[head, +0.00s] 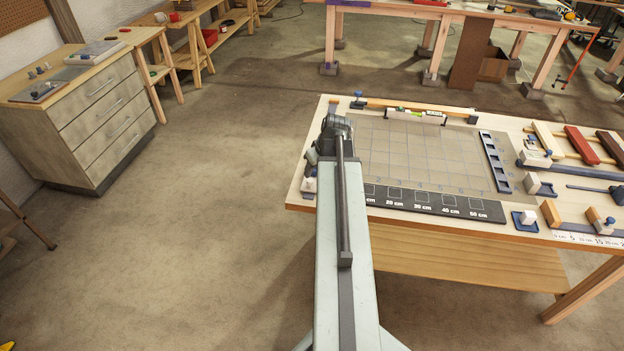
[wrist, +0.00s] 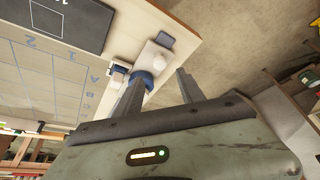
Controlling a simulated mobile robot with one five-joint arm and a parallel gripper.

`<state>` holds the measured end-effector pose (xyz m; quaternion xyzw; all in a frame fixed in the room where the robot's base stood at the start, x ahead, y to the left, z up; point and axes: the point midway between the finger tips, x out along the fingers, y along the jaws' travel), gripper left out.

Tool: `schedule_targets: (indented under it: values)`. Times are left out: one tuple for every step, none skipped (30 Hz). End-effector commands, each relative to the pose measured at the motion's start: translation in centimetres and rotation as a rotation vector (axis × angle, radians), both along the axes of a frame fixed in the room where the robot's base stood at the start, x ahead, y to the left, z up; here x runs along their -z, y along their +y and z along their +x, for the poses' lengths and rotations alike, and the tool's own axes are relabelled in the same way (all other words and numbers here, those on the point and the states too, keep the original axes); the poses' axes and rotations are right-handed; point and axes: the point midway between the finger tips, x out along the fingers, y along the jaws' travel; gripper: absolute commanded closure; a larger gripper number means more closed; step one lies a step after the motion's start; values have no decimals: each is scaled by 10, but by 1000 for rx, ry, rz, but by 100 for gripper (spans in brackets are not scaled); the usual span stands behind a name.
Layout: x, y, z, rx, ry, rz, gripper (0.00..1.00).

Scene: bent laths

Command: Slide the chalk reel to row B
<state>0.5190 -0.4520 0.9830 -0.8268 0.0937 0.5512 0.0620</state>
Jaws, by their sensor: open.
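My gripper (wrist: 162,75) is open, with its two fingers apart above the table corner. A white piece with a blue band (wrist: 158,56), which may be the chalk reel, lies by the fingertips, partly behind the left finger; I cannot tell whether they touch. In the head view a small white piece (head: 310,185) shows at the table's left edge beside my arm. The gridded board (head: 425,152) is on the table.
A black scale strip (head: 435,202) runs along the board's front. A dark slotted rail (head: 494,160) stands at its right. A level (head: 415,115) lies at the back. Blocks and clamps crowd the table's right. A drawer cabinet (head: 85,120) stands left across open floor.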

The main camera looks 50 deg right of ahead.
Motion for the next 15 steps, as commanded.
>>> schedule_targets:
  values:
    - [5,0,1,0,1,0,54]
    - [7,0,2,0,1,0,54]
    - [12,-1,4,0,1,0,54]
    - [16,-1,5,0,1,0,54]
    - [20,-1,6,0,1,0,54]
    - [27,-2,9,0,1,1,54]
    - [32,-2,11,0,1,1,54]
    - [37,-3,13,0,1,0,54]
    - [45,-3,15,0,1,0,54]
    - [50,-4,17,0,2,0,54]
    - [55,-5,19,0,2,0,54]
    - [62,-5,22,0,2,0,54]
    - [66,-6,24,0,2,0,54]
    - [69,-6,25,0,2,0,54]
    - [72,-7,27,1,2,1,54]
